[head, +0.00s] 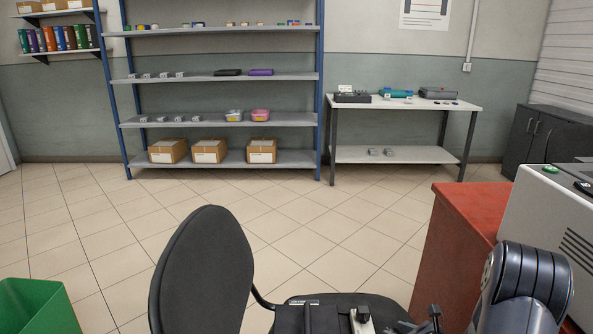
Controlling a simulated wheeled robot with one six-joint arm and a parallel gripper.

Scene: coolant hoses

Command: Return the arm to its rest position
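A dark grey-blue rounded arm link, which looks like mine, stands at the lower right of the head view, in front of a red-sided bench (455,245). My gripper's fingers cannot be made out in this view. Black and silver parts show at the bottom edge, in front of the office chair (205,270), and are cut off by the frame. I cannot tell whether they belong to me. No hose can be made out near the arm.
A blue-framed shelf (220,120) with cartons and small parts stands at the back. A white table (420,102) with devices is right of it. A green bin (38,305) is at lower left, a pale machine (550,225) at right.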

